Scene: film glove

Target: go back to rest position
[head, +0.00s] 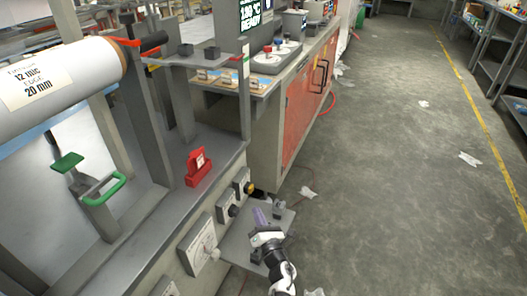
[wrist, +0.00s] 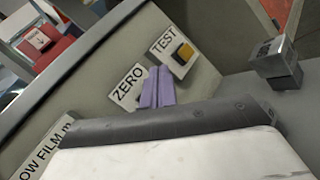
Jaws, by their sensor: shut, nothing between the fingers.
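My gripper (head: 259,216) is in the lower middle of the head view, low beside the machine's front panel and over a small grey shelf. Its purple fingers (wrist: 157,88) show in the wrist view. They lie close together with nothing between them. In the wrist view the fingertips are near the ZERO label (wrist: 129,86) and the TEST button (wrist: 184,53) on the panel. I cannot tell whether they touch the panel.
A small grey block (head: 278,208) stands on the shelf (head: 238,245), right of my gripper. A dial (head: 203,248) is on the panel. A film roll (head: 60,85) and red holder (head: 198,166) are on the left. The floor (head: 400,190) at right is mostly open, with scraps.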

